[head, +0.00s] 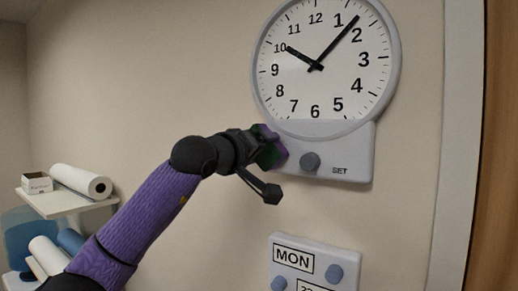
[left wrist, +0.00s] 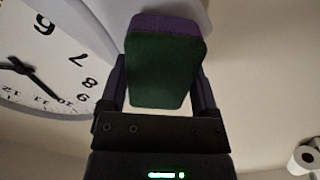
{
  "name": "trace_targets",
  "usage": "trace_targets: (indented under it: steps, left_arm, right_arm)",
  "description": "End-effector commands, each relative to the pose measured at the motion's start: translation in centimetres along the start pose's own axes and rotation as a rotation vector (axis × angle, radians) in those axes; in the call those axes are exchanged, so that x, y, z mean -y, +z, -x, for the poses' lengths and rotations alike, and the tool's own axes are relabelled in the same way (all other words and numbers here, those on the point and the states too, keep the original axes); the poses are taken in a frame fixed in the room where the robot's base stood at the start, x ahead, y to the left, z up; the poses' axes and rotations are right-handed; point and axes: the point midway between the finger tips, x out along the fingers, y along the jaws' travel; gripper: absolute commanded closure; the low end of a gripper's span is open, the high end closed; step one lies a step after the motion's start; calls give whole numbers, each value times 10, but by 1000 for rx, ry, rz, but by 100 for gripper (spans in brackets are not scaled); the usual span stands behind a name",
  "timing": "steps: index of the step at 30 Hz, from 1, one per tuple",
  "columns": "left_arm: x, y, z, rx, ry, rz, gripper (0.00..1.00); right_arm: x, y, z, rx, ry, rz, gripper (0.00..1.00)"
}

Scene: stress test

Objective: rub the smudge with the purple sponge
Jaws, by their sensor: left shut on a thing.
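The purple sponge (head: 277,155) has a dark green face. In the head view it is at the lower left of the wall clock, by the left edge of the clock's base. My left gripper (head: 266,147) is shut on it. In the left wrist view the sponge (left wrist: 165,68) sits between the two fingers, green face toward the camera and purple layer at the far end. It looks close to the clock's base; I cannot tell if it touches. I make out no smudge in either view. My right gripper is not in view.
Below is a panel (head: 315,265) reading MON with blue-grey knobs. A shelf (head: 70,203) with a paper roll (head: 80,181) and a small box (head: 37,182) is at the left.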

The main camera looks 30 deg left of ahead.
Motion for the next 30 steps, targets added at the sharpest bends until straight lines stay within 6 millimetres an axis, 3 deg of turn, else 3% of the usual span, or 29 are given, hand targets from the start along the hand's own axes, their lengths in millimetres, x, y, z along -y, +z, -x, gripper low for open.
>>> trace_targets:
  steps: [7, 19, 23, 30]
  left_arm:
    - [-1, 1, -3, 0, 1, 0, 68]
    - [-28, 29, -2, 2, 0, -1, 68]
    - [-26, 27, -2, 4, -3, 0, 68]
    - [-6, 5, -2, 1, -3, 0, 68]
  right_arm:
    - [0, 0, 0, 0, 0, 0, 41]
    - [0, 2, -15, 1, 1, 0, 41]
    - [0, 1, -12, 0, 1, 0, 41]
    - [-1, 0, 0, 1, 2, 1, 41]
